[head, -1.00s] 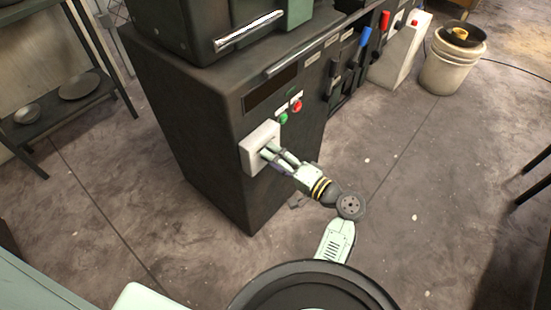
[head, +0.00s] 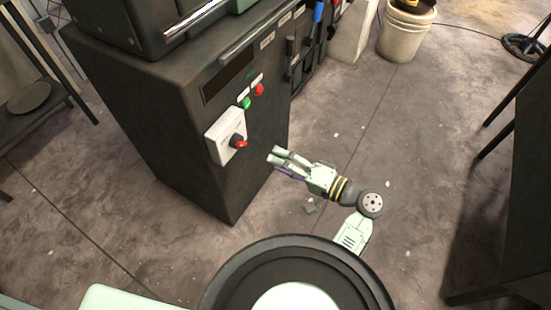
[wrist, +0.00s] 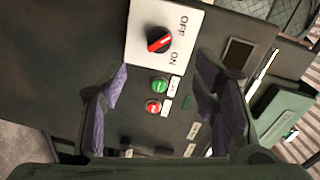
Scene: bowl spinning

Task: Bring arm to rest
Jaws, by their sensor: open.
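My gripper (head: 279,161) is open and empty, held in the air in front of the dark machine cabinet (head: 180,160), apart from its face. In the wrist view the purple-padded fingers of my gripper (wrist: 165,95) stand wide apart, with the cabinet panel showing between and beyond them. A white switch box (head: 220,141) with a red rotary knob (head: 239,142) sits on the cabinet face. In the wrist view the knob (wrist: 158,40) is close to the ON label, with OFF above it.
A green button (head: 246,103) and a red button (head: 259,90) sit beside the switch box. A shelf with a dark plate (head: 30,97) stands at the left. A white bucket (head: 403,30) is at the back, and a dark table (head: 520,170) at the right.

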